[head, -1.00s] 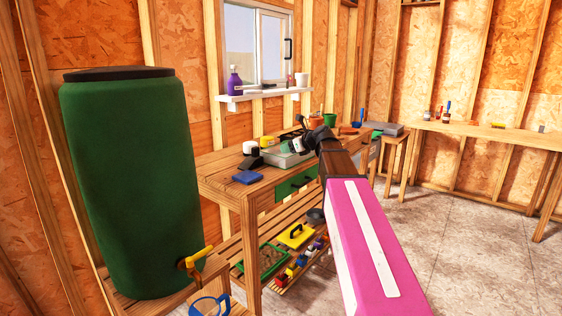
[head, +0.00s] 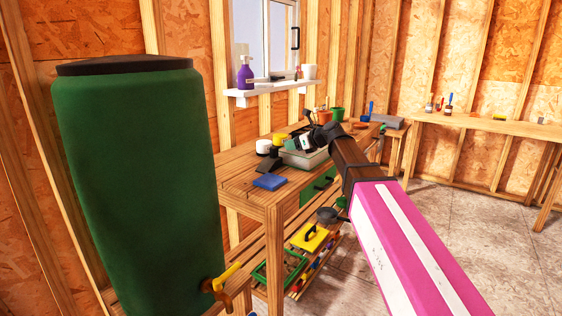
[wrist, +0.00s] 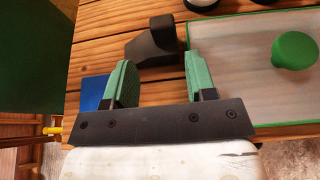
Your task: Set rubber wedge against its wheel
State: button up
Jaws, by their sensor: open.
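A black wedge-shaped piece (wrist: 150,47), which looks like the rubber wedge, lies on the plank bench top. In the head view the dark wedge (head: 268,167) sits just behind a blue block. My gripper (wrist: 160,82) has its two green-padded fingers apart with nothing between them. In the wrist view the wedge lies just beyond the fingertips, between them and the bench's far side. In the head view my gripper (head: 305,142) is over the bench, partly hidden by my own arm. I cannot make out a wheel in either view.
A tray with a green rim (wrist: 250,18) and green knob (wrist: 294,49) lies right of the wedge. A tall green barrel (head: 135,180) stands left. Jars crowd behind; the floor (head: 440,220) at right is clear.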

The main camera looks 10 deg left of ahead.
aim_at(274, 147)
jog(key=x, duration=0.5)
jog(key=shift+w, duration=0.2)
jog(key=x, duration=0.5)
jog(key=shift+w+a, duration=0.15)
jog(key=shift+a, duration=0.1)
grip_shut()
